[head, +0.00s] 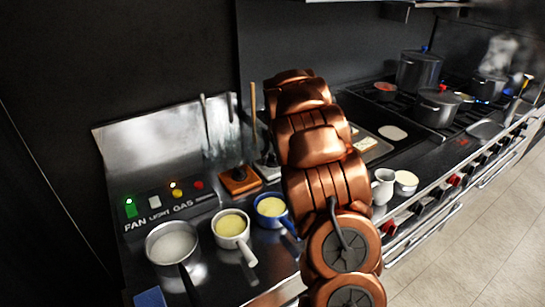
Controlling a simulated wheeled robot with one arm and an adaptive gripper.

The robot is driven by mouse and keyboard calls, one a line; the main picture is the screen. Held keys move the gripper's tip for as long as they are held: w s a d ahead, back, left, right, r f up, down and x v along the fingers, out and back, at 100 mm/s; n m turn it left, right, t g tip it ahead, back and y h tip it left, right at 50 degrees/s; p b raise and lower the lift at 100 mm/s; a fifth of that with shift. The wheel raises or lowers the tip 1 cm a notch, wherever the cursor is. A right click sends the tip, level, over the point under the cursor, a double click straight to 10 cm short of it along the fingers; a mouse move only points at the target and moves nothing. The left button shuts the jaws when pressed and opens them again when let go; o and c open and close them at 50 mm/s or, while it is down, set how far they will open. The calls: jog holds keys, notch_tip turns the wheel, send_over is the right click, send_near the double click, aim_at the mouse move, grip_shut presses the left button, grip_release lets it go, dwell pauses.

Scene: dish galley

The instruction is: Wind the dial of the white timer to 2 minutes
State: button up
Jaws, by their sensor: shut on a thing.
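I cannot make out the white timer or its dial. My copper arm covers the middle of the head view, running from the bottom edge up towards the back wall. My gripper does not show; the arm's far end hides what lies beyond it. A small pale-and-dark object (268,165) stands just left of my arm, but I cannot tell what it is.
Three pans stand at front left: a steel one (172,243), a white one (231,227) and a blue one (271,208). A panel marked FAN, LIGHT, GAS (160,210) lies behind. A white jug (383,186) and dark pots (437,107) are right.

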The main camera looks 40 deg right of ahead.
jog(key=o, duration=1.2)
jog(key=v, duration=1.2)
